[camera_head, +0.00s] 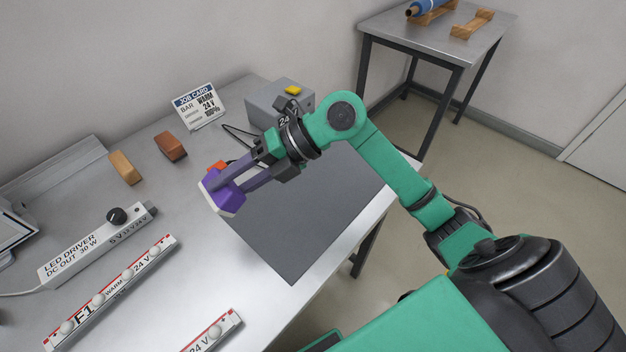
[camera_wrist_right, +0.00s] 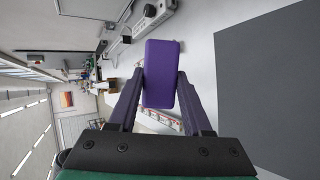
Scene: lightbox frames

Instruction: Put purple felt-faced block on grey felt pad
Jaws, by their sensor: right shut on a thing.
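The purple felt-faced block (camera_head: 224,192) is held between the fingers of my right gripper (camera_head: 232,182), with a pale face on its lower left side. In the right wrist view the block (camera_wrist_right: 162,74) sits between the two fingertips of the gripper (camera_wrist_right: 160,90). The grey felt pad (camera_head: 300,225) lies flat on the metal table, and the block is at the pad's left edge in the head view. In the right wrist view the pad (camera_wrist_right: 270,90) is to the right of the block, apart from it in the picture. The height above the table is hard to tell. My left gripper is not in view.
An orange block (camera_head: 125,168) and a brown block (camera_head: 171,147) lie at the back left. A job card (camera_head: 199,106) and a grey box (camera_head: 275,105) stand behind the pad. An LED driver (camera_head: 95,245) and light bars (camera_head: 112,290) lie at the left. The pad's front is clear.

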